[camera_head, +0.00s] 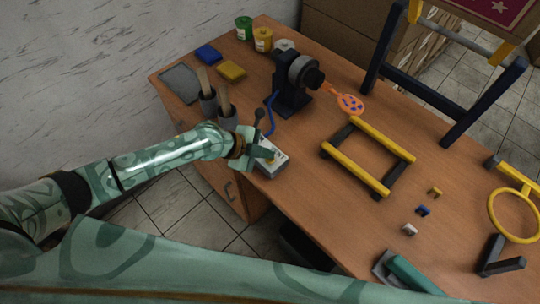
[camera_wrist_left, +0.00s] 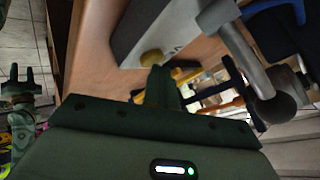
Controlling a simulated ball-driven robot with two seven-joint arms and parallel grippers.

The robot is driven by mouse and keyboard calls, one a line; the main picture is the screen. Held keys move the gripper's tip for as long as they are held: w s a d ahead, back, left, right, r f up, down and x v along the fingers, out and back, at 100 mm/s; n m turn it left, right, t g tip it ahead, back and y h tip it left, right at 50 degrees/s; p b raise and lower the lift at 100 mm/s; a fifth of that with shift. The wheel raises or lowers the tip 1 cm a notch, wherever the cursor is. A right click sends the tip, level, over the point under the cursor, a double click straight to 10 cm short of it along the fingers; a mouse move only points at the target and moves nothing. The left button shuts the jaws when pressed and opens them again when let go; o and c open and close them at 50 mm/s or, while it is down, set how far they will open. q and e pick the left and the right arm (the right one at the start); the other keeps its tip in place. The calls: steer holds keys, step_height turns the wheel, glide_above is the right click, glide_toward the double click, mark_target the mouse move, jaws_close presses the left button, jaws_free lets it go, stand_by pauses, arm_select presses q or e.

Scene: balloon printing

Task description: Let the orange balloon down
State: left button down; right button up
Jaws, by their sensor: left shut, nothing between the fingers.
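The orange balloon (camera_head: 350,103) has blue spots and looks small and flat. It hangs by its neck from the nozzle of a dark pump (camera_head: 293,82). A blue hose (camera_head: 271,114) runs from the pump towards a grey control box (camera_head: 270,168). My left gripper (camera_head: 270,154) is shut and empty, low over the box. In the left wrist view its fingertips (camera_wrist_left: 160,72) are close to a yellow button (camera_wrist_left: 152,58) on the box; I cannot tell whether they touch. A lever with a dark ball knob (camera_wrist_left: 276,107) stands beside it.
A yellow-railed frame (camera_head: 358,170) stands right of the box. Two cups with wooden handles (camera_head: 208,100) stand left of the pump. Small clips (camera_head: 422,210), a yellow ring stand (camera_head: 512,215) and a teal block (camera_head: 405,272) are at the right. A dark stand (camera_head: 440,80) rises behind.

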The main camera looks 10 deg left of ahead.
arm_select(q)
steer(key=shift+r+p, duration=0.45)
steer(key=shift+r, duration=0.3)
step_height(320, 180, up, 5)
steer(key=p, duration=0.4)
steer(key=shift+r, duration=0.1)
